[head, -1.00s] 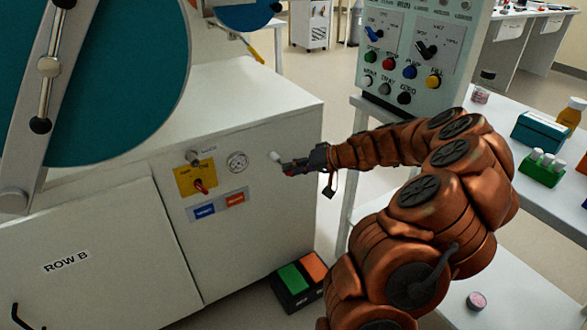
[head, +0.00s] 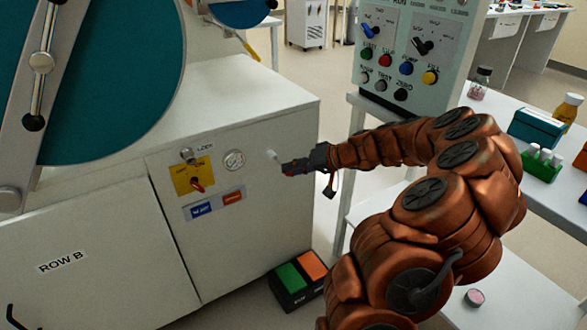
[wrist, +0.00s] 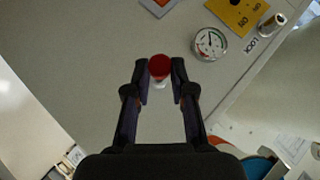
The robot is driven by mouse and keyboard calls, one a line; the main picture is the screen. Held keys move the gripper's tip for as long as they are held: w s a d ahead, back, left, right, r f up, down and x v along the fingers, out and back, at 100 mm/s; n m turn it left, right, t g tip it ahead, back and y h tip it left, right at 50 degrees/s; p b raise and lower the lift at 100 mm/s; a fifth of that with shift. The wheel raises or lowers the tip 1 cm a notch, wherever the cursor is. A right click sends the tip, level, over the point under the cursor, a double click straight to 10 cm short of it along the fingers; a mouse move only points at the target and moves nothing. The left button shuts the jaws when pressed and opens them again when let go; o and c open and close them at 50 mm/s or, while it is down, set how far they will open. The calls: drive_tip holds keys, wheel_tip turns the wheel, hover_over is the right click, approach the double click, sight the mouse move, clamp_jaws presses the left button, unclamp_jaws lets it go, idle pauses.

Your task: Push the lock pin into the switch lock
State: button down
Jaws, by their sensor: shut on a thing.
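My gripper (head: 290,167) is shut on the lock pin, held in front of the white cabinet face, right of the switch panel. The pin's pale end (head: 272,156) sticks out up and left in the head view; in the wrist view its red end (wrist: 159,66) shows between the fingertips. The switch lock (head: 187,155) is a small metal cylinder above the yellow switch plate (head: 192,177). It also shows in the wrist view (wrist: 277,20), top right, beside the "LOCK" label. The pin is clear of the lock, with the round gauge (head: 234,160) between them.
A large teal disc (head: 120,80) rises above the cabinet at left. A control panel (head: 405,50) stands behind my arm. A green and orange box (head: 299,278) lies on the floor at the cabinet's foot.

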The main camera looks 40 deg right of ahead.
drive_tip(key=shift+s, duration=0.15)
drive_tip(key=shift+s+a+b, duration=0.2)
drive_tip(key=shift+s+b, duration=1)
drive_tip(key=shift+s, duration=1.15)
